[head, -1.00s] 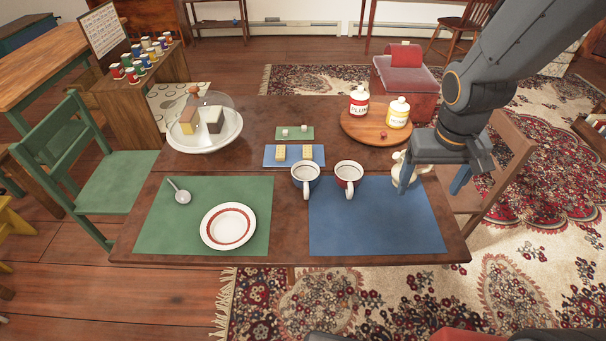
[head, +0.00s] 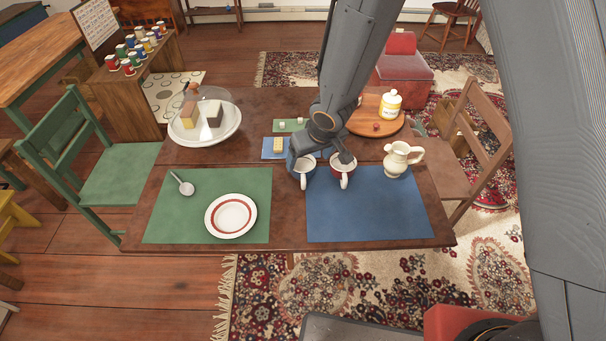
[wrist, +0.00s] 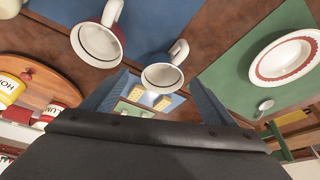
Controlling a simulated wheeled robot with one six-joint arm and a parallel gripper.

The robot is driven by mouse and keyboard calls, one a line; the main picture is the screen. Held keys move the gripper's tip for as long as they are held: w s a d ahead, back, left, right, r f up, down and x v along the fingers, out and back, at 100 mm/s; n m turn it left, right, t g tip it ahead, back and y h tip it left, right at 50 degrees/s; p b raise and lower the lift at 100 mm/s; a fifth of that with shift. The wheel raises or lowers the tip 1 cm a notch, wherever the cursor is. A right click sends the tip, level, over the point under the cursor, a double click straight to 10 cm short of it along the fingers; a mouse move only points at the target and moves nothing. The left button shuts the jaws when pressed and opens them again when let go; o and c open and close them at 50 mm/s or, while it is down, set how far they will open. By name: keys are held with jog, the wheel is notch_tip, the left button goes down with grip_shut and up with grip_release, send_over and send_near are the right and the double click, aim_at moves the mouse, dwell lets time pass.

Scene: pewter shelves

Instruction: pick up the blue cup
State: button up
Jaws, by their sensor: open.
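The blue cup (head: 309,171) stands upright at the upper left edge of the blue placemat (head: 370,212), partly hidden by my gripper in the head view. In the wrist view the blue cup (wrist: 162,77) shows its pale inside and its handle, lying between the two finger lines. My gripper (head: 319,161) is open and empty, pointing down over the cups; its fingers (wrist: 158,82) also show in the wrist view. I cannot tell how far above the rim they are. The red cup (head: 343,174) stands close on the right, near one finger.
A cream pitcher (head: 399,159) stands right of the cups. A round wooden board (head: 365,125) with a yellow-labelled jar (head: 390,105) is behind. A red-ringed plate (head: 231,215) lies on the green placemat (head: 170,225). The front of the blue placemat is clear.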

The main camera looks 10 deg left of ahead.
aim_at(304, 165)
jog(key=shift+a+b+x, duration=0.1)
jog(key=shift+b+x, duration=0.8)
jog(key=shift+x, duration=0.35)
jog(key=shift+a+b+x, duration=0.15)
jog(key=shift+b+x, duration=0.75)
jog(key=shift+x, duration=0.4)
jog(key=shift+s, duration=0.15)
jog(key=shift+c, duration=0.4)
jog(key=c, duration=1.1)
jog(key=shift+r, duration=0.2)
jog(key=shift+c, duration=0.2)
notch_tip(304, 165, up, 10)
jog(key=p, duration=1.2)
